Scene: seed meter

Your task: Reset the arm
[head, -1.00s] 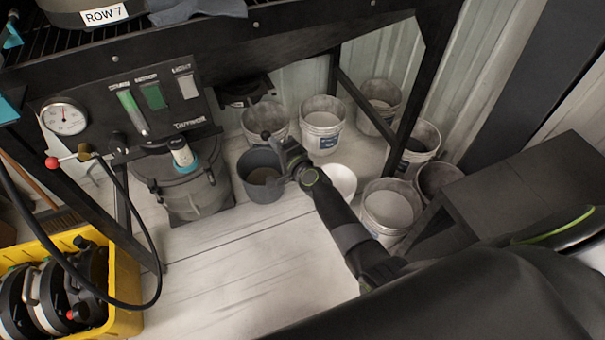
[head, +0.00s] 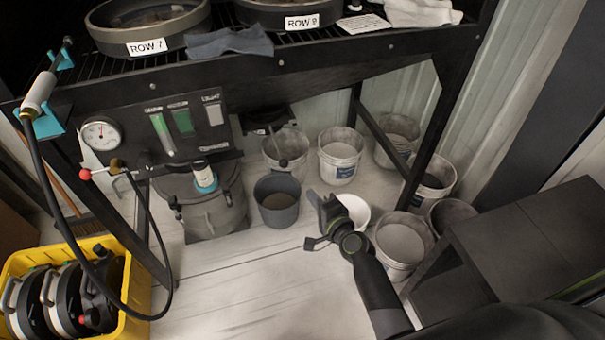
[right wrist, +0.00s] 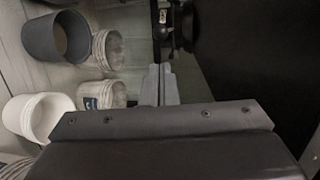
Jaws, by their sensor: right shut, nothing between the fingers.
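My right gripper (head: 318,222) is low over the pale floor in the head view, just right of a dark grey bucket (head: 277,203) and left of a white bowl-like bucket (head: 354,208). Its fingers are shut and hold nothing. In the right wrist view the closed fingers (right wrist: 159,84) point up the picture, with the dark grey bucket (right wrist: 58,36) at upper left and the white bucket (right wrist: 34,117) at lower left. My right arm comes in from the lower right. My left gripper is not in view.
A black bench (head: 330,62) carries round pans labelled ROW 7 (head: 150,28) and ROW 9 (head: 300,14). A gauge (head: 100,133), a canister (head: 215,212), several buckets, a yellow crate (head: 135,290) and a dark box (head: 540,235) surround the clear floor (head: 240,280).

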